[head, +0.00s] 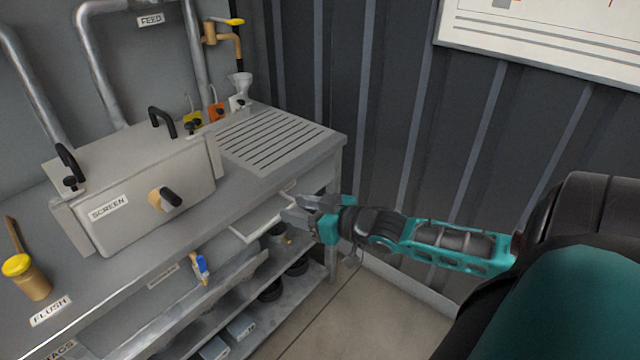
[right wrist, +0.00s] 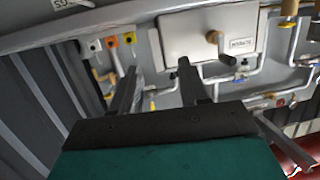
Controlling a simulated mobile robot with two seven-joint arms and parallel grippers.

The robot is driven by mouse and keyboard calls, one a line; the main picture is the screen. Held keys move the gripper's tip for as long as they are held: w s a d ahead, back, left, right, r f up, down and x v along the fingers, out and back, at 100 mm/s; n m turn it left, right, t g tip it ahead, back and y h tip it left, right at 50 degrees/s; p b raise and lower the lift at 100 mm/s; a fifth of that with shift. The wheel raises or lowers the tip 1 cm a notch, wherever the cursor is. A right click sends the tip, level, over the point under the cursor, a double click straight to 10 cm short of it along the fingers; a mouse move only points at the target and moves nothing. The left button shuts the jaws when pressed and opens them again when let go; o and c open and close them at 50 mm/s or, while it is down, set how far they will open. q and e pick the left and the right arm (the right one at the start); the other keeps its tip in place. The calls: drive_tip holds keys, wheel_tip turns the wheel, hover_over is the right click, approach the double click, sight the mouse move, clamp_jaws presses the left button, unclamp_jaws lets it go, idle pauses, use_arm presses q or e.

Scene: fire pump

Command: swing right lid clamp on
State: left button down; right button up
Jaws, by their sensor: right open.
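The grey box labelled SCREEN (head: 150,195) stands on the bench at left, its lid (head: 115,160) down. Black loop handles (head: 162,122) rise from its top at left and right. A narrow upright bracket (head: 213,157) is at its right end; I cannot tell clearly which part is the right lid clamp or how it is turned. My right gripper (head: 312,212) is open and empty, beyond the bench's right front edge and well apart from the box. In the right wrist view its fingers (right wrist: 158,72) are spread, with the box (right wrist: 188,38) beyond them. My left gripper is out of view.
A slatted drainboard (head: 275,138) lies between box and right bench end. Yellow, orange and white tagged fittings (head: 216,112) and a funnel (head: 240,84) stand behind it.

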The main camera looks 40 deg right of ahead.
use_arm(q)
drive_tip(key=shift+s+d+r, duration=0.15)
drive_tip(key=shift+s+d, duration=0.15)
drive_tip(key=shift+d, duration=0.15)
use_arm(e)
drive_tip(key=shift+s+d+f, duration=0.1)
drive_tip(key=shift+s+f, duration=0.35)
drive_tip(key=shift+s, duration=0.3)
drive_tip(key=s+a+f+g, duration=0.2)
drive_tip(key=s+a+f, duration=0.4)
drive_tip(key=a, duration=0.3)
drive_tip(key=s+a+f+g+h, duration=0.1)
drive_tip(key=s+a+f+g, duration=0.1)
drive_tip(key=s+a+f, duration=0.5)
drive_tip(key=shift+s+a+h, duration=0.3)
drive_tip(key=shift+s+a, duration=0.25)
drive_tip(key=shift+a, duration=0.3)
